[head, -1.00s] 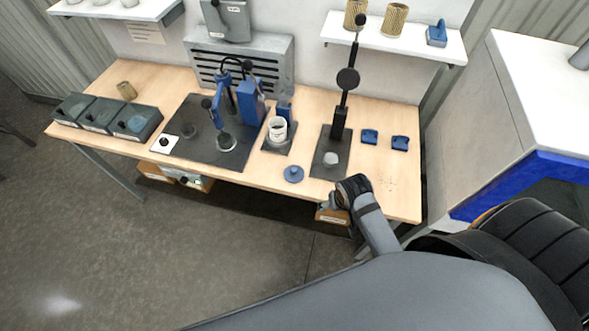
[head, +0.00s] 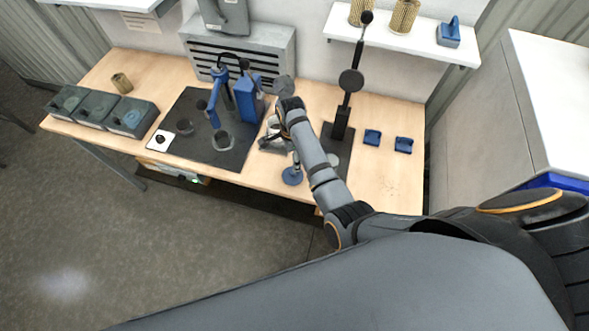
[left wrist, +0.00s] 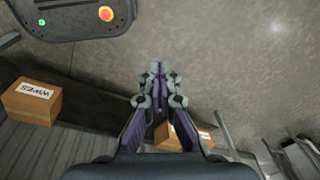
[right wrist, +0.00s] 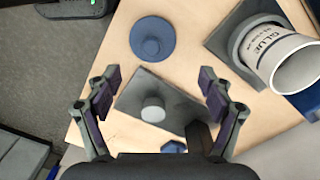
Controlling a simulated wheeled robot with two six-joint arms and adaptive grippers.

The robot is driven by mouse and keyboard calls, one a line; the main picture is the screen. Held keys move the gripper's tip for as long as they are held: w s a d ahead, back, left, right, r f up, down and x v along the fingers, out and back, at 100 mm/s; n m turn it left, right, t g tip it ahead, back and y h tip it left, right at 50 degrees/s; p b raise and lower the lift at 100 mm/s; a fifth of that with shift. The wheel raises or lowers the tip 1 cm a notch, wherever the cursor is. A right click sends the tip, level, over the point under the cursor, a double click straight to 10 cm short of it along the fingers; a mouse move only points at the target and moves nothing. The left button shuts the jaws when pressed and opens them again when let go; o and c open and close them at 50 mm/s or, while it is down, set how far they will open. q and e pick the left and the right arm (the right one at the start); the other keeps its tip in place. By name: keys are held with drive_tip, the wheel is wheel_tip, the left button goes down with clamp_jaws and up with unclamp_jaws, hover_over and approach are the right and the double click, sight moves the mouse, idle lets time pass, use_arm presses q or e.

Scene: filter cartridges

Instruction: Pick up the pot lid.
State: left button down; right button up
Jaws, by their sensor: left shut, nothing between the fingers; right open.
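The pot lid, a blue disc with a small knob (head: 292,177), lies flat near the table's front edge. In the right wrist view the pot lid (right wrist: 152,38) shows whole, beyond my fingertips and apart from them. My right gripper (right wrist: 160,77) is open and empty; its fingers are spread above the dark plate with the pale round piece. In the head view my right arm partly covers the gripper and the white glue pot. The glue pot (right wrist: 292,62) stands open at the right of the right wrist view. My left gripper (left wrist: 158,72) is shut and empty over the floor.
The dark plate (right wrist: 180,95) lies beside the lid; its black stand (head: 341,120) rises to the right of my arm. A blue press (head: 247,100) stands left of the pot. Blue pieces (head: 372,137) lie to the right. The table's front right is clear.

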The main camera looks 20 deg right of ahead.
sight(292, 171)
drive_tip(key=f, duration=0.1)
drive_tip(key=s+f, duration=0.1)
drive_tip(key=f, duration=0.2)
drive_tip(key=shift+s+a, duration=0.25)
drive_tip(key=shift+a, duration=0.05)
drive_tip(key=shift+w+f, duration=0.2)
drive_tip(key=shift+f, duration=0.1)
drive_tip(key=shift+w+d+f, duration=0.1)
drive_tip(key=shift+d+f, duration=0.05)
drive_tip(key=shift+f, duration=0.05)
wheel_tip(292, 171, down, 2)
drive_tip(key=shift+d+f+b, duration=0.1)
drive_tip(key=shift+d+b, duration=0.05)
drive_tip(key=shift+b, duration=0.7)
drive_tip(key=f+b, duration=0.2)
drive_tip(key=b, duration=0.1)
drive_tip(key=shift+s+f, duration=0.25)
drive_tip(key=shift+s, duration=0.1)
drive_tip(key=shift+f+b, duration=0.2)
drive_tip(key=shift+b, duration=0.2)
drive_tip(key=shift+w, duration=0.1)
drive_tip(key=shift+r, duration=0.1)
use_arm(q)
drive_tip(key=f, duration=0.1)
drive_tip(key=s+f, duration=0.1)
drive_tip(key=f, duration=0.1)
drive_tip(key=s+a+f, duration=0.1)
drive_tip(key=f, duration=0.1)
use_arm(e)
drive_tip(key=c, duration=0.6)
